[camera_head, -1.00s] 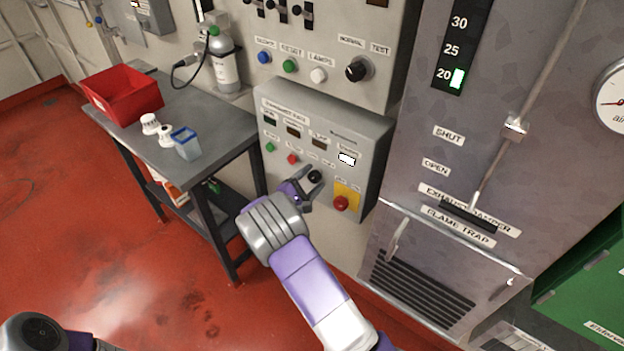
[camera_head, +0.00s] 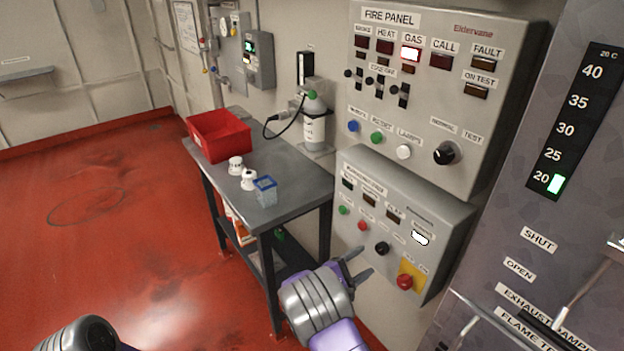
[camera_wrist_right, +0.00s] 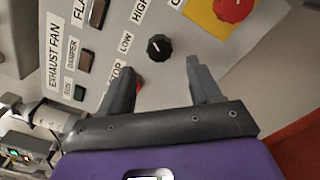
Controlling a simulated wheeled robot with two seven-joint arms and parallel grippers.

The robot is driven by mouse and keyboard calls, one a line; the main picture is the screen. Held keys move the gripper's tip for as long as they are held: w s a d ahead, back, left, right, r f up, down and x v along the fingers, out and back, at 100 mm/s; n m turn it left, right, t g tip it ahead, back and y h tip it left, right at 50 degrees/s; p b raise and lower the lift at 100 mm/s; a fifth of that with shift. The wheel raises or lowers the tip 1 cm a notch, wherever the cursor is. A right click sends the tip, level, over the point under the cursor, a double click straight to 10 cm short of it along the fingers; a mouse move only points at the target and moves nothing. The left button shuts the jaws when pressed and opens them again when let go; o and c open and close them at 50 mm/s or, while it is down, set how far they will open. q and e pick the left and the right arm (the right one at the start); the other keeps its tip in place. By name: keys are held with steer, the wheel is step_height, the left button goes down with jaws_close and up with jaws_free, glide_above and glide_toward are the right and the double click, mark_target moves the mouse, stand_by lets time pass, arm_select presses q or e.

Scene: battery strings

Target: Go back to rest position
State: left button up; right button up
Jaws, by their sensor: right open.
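My right gripper (camera_head: 352,268) is open and empty, just in front of and below the lower control panel (camera_head: 452,222). In the right wrist view the open right gripper (camera_wrist_right: 160,88) has its fingers apart, with the black knob (camera_wrist_right: 159,47) of that panel showing beyond and between them. The knob also shows in the head view (camera_head: 381,248). No object is between the fingers. Of my left arm only a grey and dark rounded part shows at the bottom left of the head view; its gripper is out of frame.
A grey table (camera_head: 290,187) holds a red bin (camera_head: 219,136), white containers and a blue-rimmed cup (camera_head: 265,191). The fire panel (camera_head: 487,125) has its GAS light lit. A red button (camera_head: 404,282) is right of the gripper. Open red floor (camera_head: 110,220) lies left.

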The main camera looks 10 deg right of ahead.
steer(key=s+f+m+g+y, duration=0.3)
steer(key=s+f+g+y, duration=0.55)
steer(key=s+f, duration=1)
steer(key=s+a+f+m+g+y, duration=0.2)
steer(key=s+a+f+y, duration=0.3)
steer(key=s+a+f, duration=0.2)
steer(key=s+a+m+t+y, duration=0.2)
steer(key=a+m+t+y, duration=0.2)
steer(key=a+m+y, duration=0.3)
steer(key=a+m, duration=0.3)
steer(key=a, duration=0.1)
steer(key=shift+r, duration=0.4)
steer(key=shift+s, duration=0.1)
